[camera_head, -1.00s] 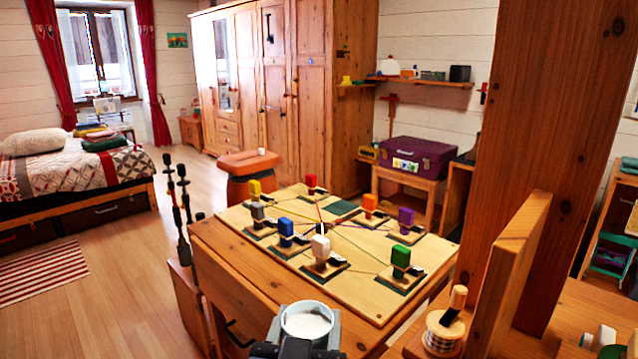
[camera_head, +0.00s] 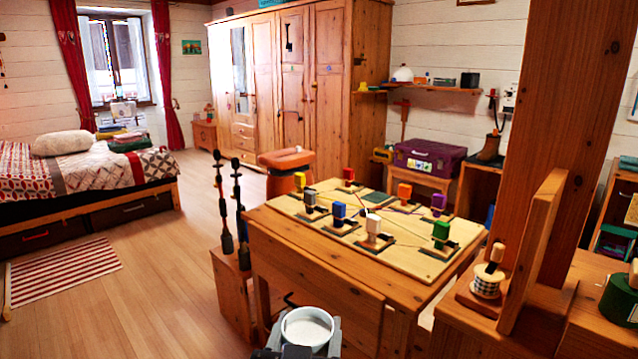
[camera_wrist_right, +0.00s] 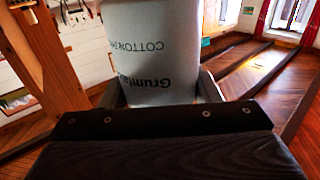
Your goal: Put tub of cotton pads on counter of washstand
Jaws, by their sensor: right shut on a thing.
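The tub of cotton pads (camera_head: 307,327) is a white round tub with its open top showing white pads, at the bottom middle of the head view. My right gripper (camera_head: 306,345) is shut on it and holds it upright in front of the wooden table. In the right wrist view the tub (camera_wrist_right: 152,50) fills the upper middle, with upside-down "COTTON" lettering, between the two fingers of the gripper (camera_wrist_right: 158,95). My left gripper is not in view. I cannot make out a washstand counter for certain in these frames.
A wooden table (camera_head: 310,262) holds a board with several coloured blocks. A wooden post (camera_head: 565,130) and a worktop with a spool (camera_head: 487,282) stand at the right. Dark upright rods (camera_head: 240,215) stand left of the table.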

